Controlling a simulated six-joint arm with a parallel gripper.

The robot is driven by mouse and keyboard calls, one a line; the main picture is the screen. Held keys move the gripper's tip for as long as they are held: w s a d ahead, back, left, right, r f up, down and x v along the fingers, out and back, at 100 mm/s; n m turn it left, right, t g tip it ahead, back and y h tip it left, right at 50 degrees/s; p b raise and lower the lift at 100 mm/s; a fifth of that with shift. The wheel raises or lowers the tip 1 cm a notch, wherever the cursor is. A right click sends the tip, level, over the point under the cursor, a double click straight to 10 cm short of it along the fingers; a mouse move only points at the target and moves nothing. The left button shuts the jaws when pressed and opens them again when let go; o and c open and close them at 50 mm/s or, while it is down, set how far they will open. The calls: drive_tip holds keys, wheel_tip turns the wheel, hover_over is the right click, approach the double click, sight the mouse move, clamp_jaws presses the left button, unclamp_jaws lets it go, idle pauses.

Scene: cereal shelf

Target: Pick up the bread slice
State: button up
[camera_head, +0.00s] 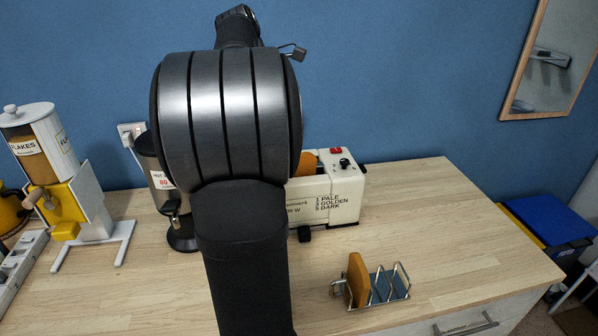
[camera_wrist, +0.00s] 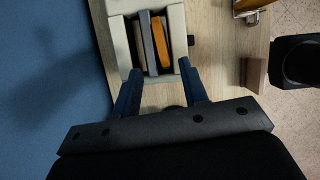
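The cream toaster (camera_head: 345,205) stands on the counter, partly hidden behind my arm in the head view. An orange-brown bread slice (camera_head: 307,163) sticks up from its top. In the wrist view the slice (camera_wrist: 161,45) stands in the toaster's opening (camera_wrist: 118,40), beside a grey strip and a tan piece. My gripper (camera_wrist: 159,68) is open, its two dark fingers apart near the toaster's end, with nothing visibly held. Its fingers are hidden in the head view. Another bread slice (camera_head: 356,278) stands in the wire toast rack (camera_head: 392,288).
A flakes dispenser (camera_head: 45,155) stands at left, and a dark appliance (camera_head: 160,185) beside the toaster is partly hidden by my arm. The blue wall (camera_head: 420,80) is behind. Counter right of the toaster (camera_head: 430,210) is clear. The rack stands near the front edge.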

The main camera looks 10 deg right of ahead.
drive_tip(key=x, duration=0.9)
drive_tip(key=shift+a+x, duration=0.15)
drive_tip(key=shift+x, duration=1.2)
drive_tip(key=shift+a+x, duration=0.2)
drive_tip(key=shift+x, duration=1.2)
drive_tip(key=shift+w+f, duration=0.1)
drive_tip(key=shift+f, duration=0.25)
clamp_jaws()
